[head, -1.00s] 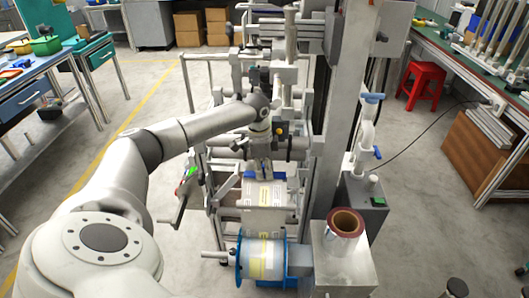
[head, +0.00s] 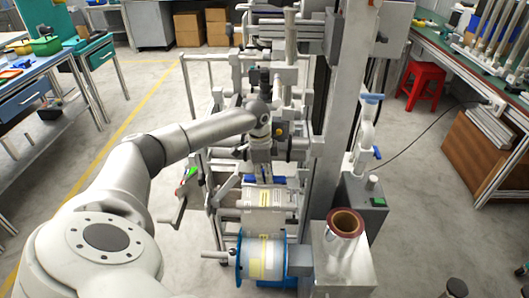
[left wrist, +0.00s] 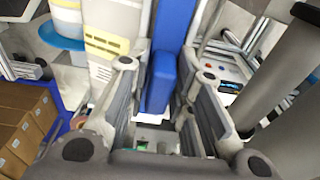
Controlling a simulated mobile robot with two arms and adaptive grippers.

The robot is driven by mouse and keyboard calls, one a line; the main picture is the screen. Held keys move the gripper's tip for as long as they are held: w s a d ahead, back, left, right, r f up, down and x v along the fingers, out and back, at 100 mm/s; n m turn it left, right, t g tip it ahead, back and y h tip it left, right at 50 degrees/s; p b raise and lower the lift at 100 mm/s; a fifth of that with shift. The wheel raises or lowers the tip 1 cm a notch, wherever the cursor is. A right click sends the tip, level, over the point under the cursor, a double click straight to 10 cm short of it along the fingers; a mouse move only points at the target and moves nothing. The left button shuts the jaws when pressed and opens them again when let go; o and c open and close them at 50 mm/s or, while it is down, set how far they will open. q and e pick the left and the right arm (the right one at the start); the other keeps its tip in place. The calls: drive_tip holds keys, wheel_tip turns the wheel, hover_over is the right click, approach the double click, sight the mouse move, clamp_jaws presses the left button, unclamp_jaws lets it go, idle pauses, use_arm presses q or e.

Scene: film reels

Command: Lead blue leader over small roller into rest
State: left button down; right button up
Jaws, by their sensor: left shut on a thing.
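The blue leader (head: 252,180) is a blue bar-like strip at the top end of the pale printed film (head: 263,198). The film runs up from the blue-flanged reel (head: 262,258) at the front of the machine. My left gripper (head: 262,178) points down and is shut on the blue leader, above the film. In the left wrist view the blue leader (left wrist: 175,45) stands between the two fingers of my left gripper (left wrist: 165,125). The film (left wrist: 105,45) with its yellow label shows to its left. I cannot tell which roller is the small one, nor pick out the rest. My right gripper is not in view.
The machine's upright column (head: 338,110) stands close to the right of my left gripper. Grey rollers and frame bars surround it. A hand crank (head: 180,205) sticks out at left. The floor at left is clear.

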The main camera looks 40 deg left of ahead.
use_arm(q)
drive_tip(key=shift+s+d+f, duration=0.25)
drive_tip(key=shift+s+f, duration=0.05)
drive_tip(key=shift+f, duration=0.35)
drive_tip(key=c, duration=1.4)
unclamp_jaws()
drive_tip(key=shift+o, duration=1.1)
drive_tip(key=shift+w+f, duration=0.1)
drive_tip(key=shift+f, duration=0.05)
drive_tip(key=r, duration=0.8)
drive_tip(key=a+r, duration=0.1)
drive_tip(key=r, duration=0.3)
drive_tip(key=shift+s+r, duration=0.25)
drive_tip(key=shift+r, duration=0.05)
drive_tip(key=shift+f, duration=0.1)
